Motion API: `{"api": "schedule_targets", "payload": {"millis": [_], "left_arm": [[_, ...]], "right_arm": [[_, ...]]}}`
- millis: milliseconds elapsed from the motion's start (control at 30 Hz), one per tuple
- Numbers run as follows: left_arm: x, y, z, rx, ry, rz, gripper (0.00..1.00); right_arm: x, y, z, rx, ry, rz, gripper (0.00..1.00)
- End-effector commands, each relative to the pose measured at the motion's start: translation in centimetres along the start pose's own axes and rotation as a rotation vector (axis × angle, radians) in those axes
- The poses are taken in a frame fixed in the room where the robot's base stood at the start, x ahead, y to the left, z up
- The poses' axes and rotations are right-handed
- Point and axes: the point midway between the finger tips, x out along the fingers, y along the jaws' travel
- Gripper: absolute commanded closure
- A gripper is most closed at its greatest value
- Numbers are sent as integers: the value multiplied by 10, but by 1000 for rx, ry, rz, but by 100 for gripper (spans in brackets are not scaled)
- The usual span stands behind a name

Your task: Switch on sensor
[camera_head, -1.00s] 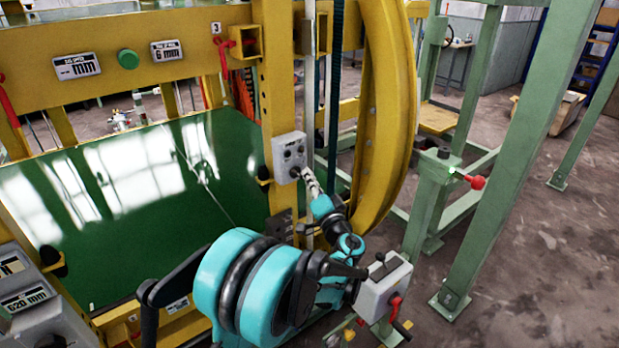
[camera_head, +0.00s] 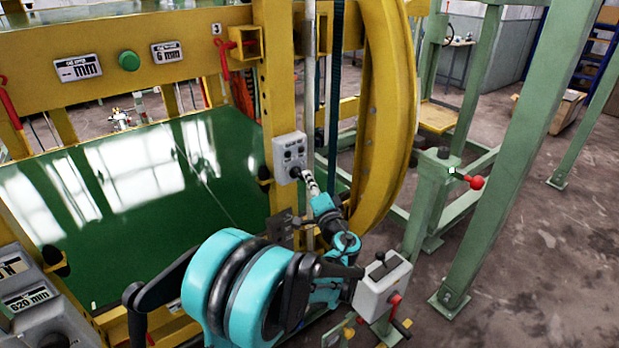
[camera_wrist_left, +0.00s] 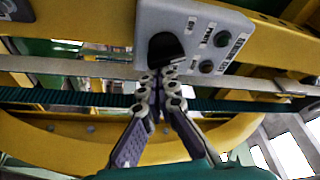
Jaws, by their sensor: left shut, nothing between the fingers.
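A grey control box (camera_head: 289,157) is fixed to a yellow upright, with small dark buttons and a black knob low on its face. In the left wrist view the box (camera_wrist_left: 195,38) is large at the top, with its black knob (camera_wrist_left: 166,47) at left and two round buttons (camera_wrist_left: 213,52) to the right with unreadable small labels. My left gripper (camera_head: 305,176) reaches up to the box's lower part. In the wrist view its closed fingertips (camera_wrist_left: 157,76) are at the knob's lower edge; I cannot tell if they touch. The gripper holds nothing. My right gripper is not seen.
A yellow frame with a large curved ring (camera_head: 392,120) stands behind and right of my arm. A glossy green panel (camera_head: 130,200) lies left. A grey lever box (camera_head: 378,292) stands close to my arm at lower right. A red-knobbed lever (camera_head: 476,182) sticks out from a green post.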

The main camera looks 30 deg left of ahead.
Motion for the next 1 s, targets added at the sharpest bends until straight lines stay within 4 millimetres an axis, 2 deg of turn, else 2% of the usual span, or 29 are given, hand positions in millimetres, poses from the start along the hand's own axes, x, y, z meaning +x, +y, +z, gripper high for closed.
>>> {"api": "schedule_targets", "payload": {"millis": [1000], "left_arm": [[-4, 4, 13, 871, -1, 306, 100]], "right_arm": [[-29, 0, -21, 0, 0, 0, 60]]}}
